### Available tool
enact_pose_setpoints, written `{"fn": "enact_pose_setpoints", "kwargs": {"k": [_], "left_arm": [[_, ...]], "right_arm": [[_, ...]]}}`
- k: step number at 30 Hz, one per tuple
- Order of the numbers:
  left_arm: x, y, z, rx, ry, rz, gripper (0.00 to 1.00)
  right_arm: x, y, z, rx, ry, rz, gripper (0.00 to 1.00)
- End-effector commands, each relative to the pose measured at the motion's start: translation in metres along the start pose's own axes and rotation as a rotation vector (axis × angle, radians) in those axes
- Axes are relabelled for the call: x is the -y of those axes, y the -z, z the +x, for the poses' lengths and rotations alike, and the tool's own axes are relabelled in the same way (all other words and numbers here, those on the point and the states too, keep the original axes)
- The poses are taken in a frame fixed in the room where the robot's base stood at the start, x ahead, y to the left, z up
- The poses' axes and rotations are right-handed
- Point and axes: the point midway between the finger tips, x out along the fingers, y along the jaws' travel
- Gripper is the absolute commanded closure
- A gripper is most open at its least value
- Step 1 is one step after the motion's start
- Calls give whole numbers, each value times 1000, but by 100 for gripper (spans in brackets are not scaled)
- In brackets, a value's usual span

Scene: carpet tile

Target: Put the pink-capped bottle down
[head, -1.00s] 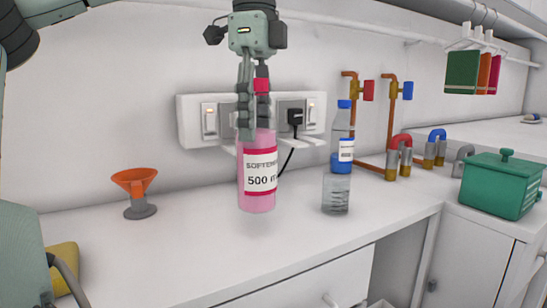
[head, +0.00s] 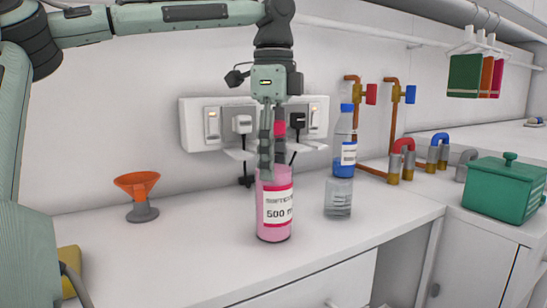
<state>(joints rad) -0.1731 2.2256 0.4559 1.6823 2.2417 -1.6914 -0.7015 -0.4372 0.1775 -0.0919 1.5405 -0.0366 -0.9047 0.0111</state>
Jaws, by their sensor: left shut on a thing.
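The pink-capped bottle (head: 274,210) is upright, with pink liquid and a white label reading 500. Its pink cap (head: 280,129) shows between the gripper's fingers. My left gripper (head: 268,170) comes down from above and is shut on the bottle around its neck and upper part. The fingers hide part of the neck and shoulder. The bottle's base is at or very close to the white counter (head: 190,250); I cannot tell for sure whether it touches. My right gripper is not in view.
An orange funnel (head: 137,190) stands on the left. A blue-capped bottle (head: 346,135) and a clear glass (head: 338,199) are close on the right. A green lidded box (head: 503,190) is farther right. Sockets (head: 205,125) are on the wall behind. The counter's front is clear.

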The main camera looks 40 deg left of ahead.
Motion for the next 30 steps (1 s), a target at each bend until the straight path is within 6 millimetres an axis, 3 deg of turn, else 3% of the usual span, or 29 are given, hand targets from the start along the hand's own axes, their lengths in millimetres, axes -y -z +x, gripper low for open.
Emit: {"fn": "enact_pose_setpoints", "kwargs": {"k": [1, 2, 6, 19, 30], "left_arm": [[0, 0, 1, -1, 1, 1, 100], [0, 0, 2, 0, 0, 0, 41], [0, 0, 2, 0, -1, 0, 24], [0, 0, -8, 0, 1, -2, 23], [1, 1, -82, 0, 2, -2, 23]], "right_arm": [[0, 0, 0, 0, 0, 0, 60], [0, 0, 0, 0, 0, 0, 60], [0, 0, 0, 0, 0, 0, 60], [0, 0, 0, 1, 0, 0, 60], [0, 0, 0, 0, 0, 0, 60]]}}
